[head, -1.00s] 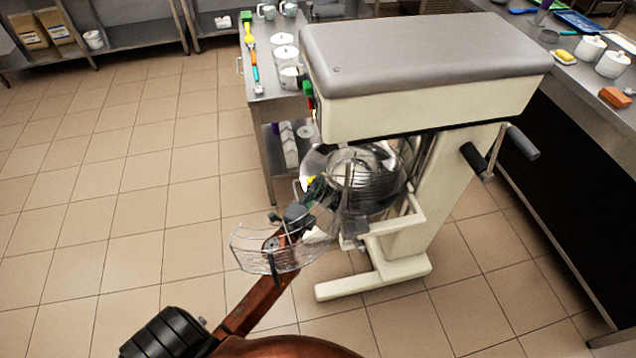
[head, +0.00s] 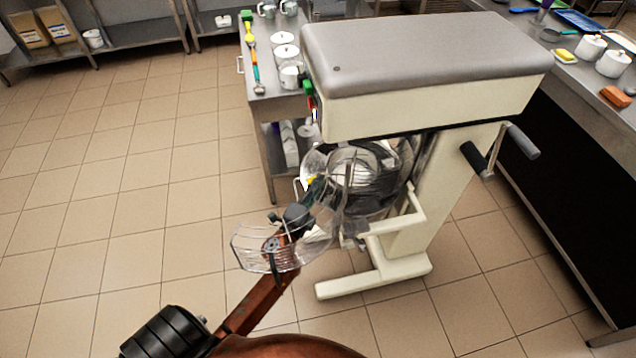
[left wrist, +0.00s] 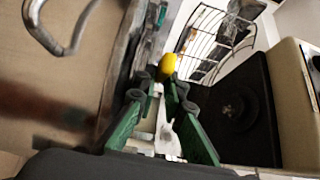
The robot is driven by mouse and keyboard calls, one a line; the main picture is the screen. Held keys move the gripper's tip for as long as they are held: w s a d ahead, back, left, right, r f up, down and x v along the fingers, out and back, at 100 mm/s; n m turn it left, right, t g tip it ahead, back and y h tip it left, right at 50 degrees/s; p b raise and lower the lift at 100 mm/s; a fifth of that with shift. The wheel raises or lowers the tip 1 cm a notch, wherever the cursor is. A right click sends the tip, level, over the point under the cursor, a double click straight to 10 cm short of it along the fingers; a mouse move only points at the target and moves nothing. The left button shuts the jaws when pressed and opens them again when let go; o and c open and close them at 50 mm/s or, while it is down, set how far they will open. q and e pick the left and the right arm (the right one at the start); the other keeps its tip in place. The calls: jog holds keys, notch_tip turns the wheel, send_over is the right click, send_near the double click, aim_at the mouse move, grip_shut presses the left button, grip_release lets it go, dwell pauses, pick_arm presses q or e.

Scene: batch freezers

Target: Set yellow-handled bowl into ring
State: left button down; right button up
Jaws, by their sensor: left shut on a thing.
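The yellow-handled bowl (head: 317,163) is a shiny steel bowl at the mixer's front, below its head. Wire bars and my gripper partly hide it. Its yellow handle (left wrist: 168,66) shows at my fingertips in the left wrist view. My left gripper (head: 314,190) is shut on the handle, with green fingers (left wrist: 164,90) on both sides of a pale metal piece. The cream bowl support (head: 402,222) of the mixer reaches out beside and below the bowl. I cannot tell whether the bowl sits in the ring. My right gripper is out of view.
The tall cream mixer (head: 420,75) has a grey top and a side crank (head: 490,160). A clear wire guard (head: 262,248) overlaps my left arm in the head view. A steel table (head: 268,100) with white pots stands behind. Open tiled floor (head: 120,200) lies left.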

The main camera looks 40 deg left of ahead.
pick_arm(q)
jog(key=shift+f+b, duration=0.25)
jog(key=shift+b, duration=0.1)
jog(key=c, duration=1.9)
grip_release()
jog(key=shift+c, duration=0.2)
jog(key=shift+f, duration=0.1)
jog(key=shift+f, duration=0.1)
jog(key=shift+s+f, duration=0.1)
jog(key=shift+f, duration=0.1)
jog(key=shift+s+d+f, duration=0.1)
jog(key=shift+s, duration=0.25)
jog(key=v, duration=1.1)
jog(key=shift+r, duration=0.5)
jog(key=shift+f, duration=0.15)
